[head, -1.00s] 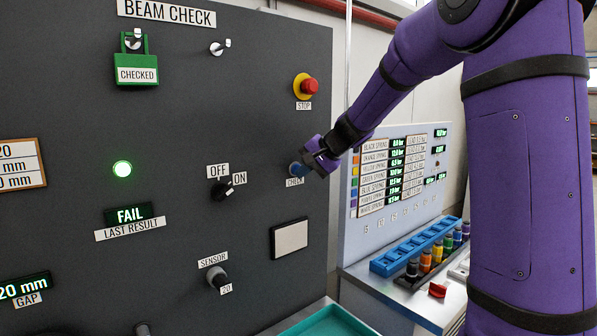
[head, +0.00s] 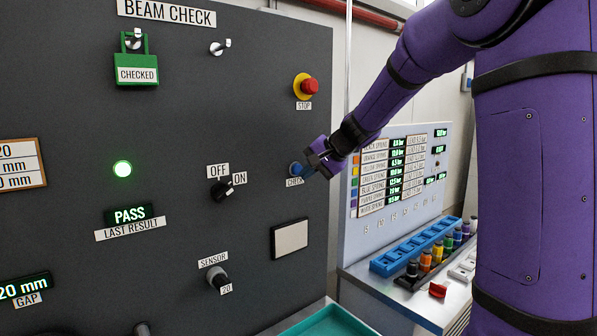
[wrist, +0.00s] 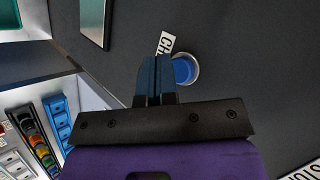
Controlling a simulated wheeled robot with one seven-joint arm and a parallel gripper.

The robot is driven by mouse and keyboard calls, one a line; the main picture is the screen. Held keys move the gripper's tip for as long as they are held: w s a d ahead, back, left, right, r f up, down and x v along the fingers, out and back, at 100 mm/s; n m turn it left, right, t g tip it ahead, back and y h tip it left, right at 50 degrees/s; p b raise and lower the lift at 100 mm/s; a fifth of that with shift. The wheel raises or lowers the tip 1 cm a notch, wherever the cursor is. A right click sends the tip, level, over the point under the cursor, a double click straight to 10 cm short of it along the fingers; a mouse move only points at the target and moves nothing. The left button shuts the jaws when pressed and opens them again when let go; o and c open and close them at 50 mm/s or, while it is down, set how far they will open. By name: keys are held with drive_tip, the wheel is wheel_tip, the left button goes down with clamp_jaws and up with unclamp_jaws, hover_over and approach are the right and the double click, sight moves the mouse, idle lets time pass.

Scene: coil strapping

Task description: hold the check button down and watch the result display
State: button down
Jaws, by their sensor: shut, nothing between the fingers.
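The blue check button (head: 296,169) sits on the dark panel above its CHECK label. It also shows in the wrist view (wrist: 184,71), round and blue in a pale ring. My gripper (head: 309,170) is shut and empty, its fingertips beside the button in the head view. In the wrist view the closed fingers (wrist: 155,68) overlap the label, left of the button; whether they touch the button I cannot tell. The result display (head: 130,215) reads PASS in lit characters above the LAST RESULT label.
A red stop button (head: 309,86) is above my gripper. An OFF/ON knob (head: 222,190) is to the left. A sensor knob (head: 217,278) and a pale plate (head: 291,238) are below. A blue tray (head: 414,246) and several coloured spools stand on the bench at right.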

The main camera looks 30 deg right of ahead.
drive_tip(key=shift+s+d, duration=0.25)
drive_tip(key=shift+s, duration=1)
drive_tip(key=shift+s+d, duration=0.25)
drive_tip(key=shift+s, duration=1)
drive_tip(key=shift+a, duration=0.1)
drive_tip(key=s+a+r+n+g+h, duration=0.1)
drive_tip(key=s+a+n+g, duration=0.4)
drive_tip(key=s, duration=1)
drive_tip(key=s+a+f+n+t+h, duration=0.1)
drive_tip(key=s+n+h, duration=0.1)
drive_tip(key=s, duration=0.5)
drive_tip(key=s+a+f+n+t+h, duration=0.1)
drive_tip(key=s+a+f+h, duration=0.1)
drive_tip(key=s, duration=0.6)
drive_tip(key=shift+s+a+n, duration=0.15)
drive_tip(key=shift+n, duration=0.25)
